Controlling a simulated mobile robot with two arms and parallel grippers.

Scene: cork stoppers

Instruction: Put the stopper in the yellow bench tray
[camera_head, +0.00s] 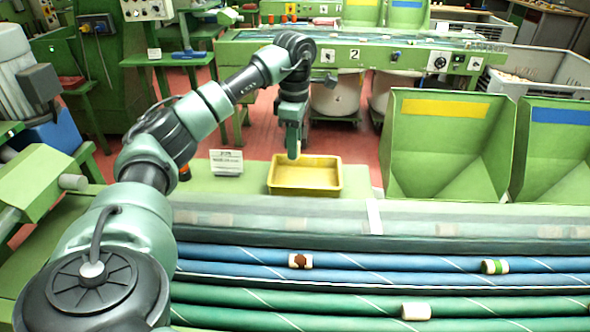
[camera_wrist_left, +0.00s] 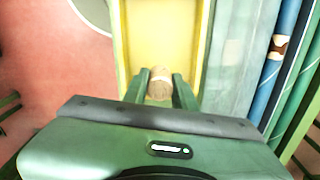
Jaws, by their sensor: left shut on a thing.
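The yellow bench tray (camera_head: 306,178) sits on the green bench in the middle of the head view. It also fills the upper middle of the left wrist view (camera_wrist_left: 160,22). My left gripper (camera_head: 293,150) points down over the tray's left rear part. In the left wrist view its two fingers (camera_wrist_left: 160,92) are shut on a tan cork stopper (camera_wrist_left: 160,82). The stopper shows in front of the yellow tray floor. I cannot tell its exact height above the floor. My right gripper is in neither view.
Blue and green rollers run across the front. On them lie a stopper with a dark brown mark (camera_head: 300,261), one with a green band (camera_head: 495,267) and a plain pale one (camera_head: 416,311). Green bins with yellow (camera_head: 445,108) and blue labels stand at right. A small sign (camera_head: 226,162) stands left of the tray.

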